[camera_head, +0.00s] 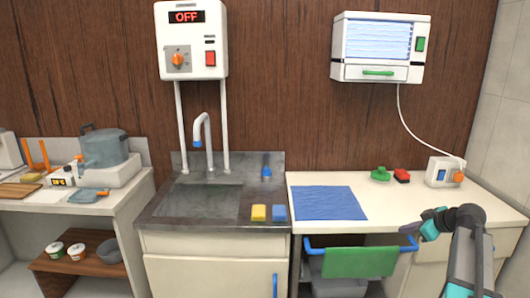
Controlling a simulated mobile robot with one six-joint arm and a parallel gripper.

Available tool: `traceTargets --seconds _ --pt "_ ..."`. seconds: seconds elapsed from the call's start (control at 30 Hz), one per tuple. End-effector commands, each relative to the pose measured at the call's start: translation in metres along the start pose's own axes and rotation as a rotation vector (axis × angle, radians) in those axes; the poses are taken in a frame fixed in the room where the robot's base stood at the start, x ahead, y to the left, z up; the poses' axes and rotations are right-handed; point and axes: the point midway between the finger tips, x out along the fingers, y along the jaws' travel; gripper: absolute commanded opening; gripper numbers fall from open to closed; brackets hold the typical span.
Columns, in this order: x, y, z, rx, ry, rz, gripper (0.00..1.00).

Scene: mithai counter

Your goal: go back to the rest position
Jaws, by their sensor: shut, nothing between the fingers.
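My gripper (432,226) is at the right, in front of the right-hand counter. Its fingers point left and it is shut with nothing held. It is close to the right end of the blue towel rail (316,248); I cannot tell whether they touch. My arm rises from the bottom right of the view.
A green cloth (358,263) hangs on the rail. A blue mat (329,203), a green object (380,174) and a red one (401,176) lie on the counter. A pot (104,147) is at left.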

Motion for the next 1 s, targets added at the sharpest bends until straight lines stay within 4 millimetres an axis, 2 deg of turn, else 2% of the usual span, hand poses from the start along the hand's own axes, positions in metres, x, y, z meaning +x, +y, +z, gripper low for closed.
traceTargets --seconds 0.03,0.2,0.5,0.8,1.0 --pt "0.018 -0.019 0.009 0.029 -0.019 -0.028 0.00" --pt "0.068 -0.071 0.034 0.125 -0.089 -0.103 0.00" --pt "0.138 -0.171 0.082 0.277 -0.237 -0.214 0.00" --pt "0.186 -0.278 0.134 0.406 -0.413 -0.296 0.00" --pt "0.204 -0.349 0.170 0.476 -0.541 -0.331 0.00"
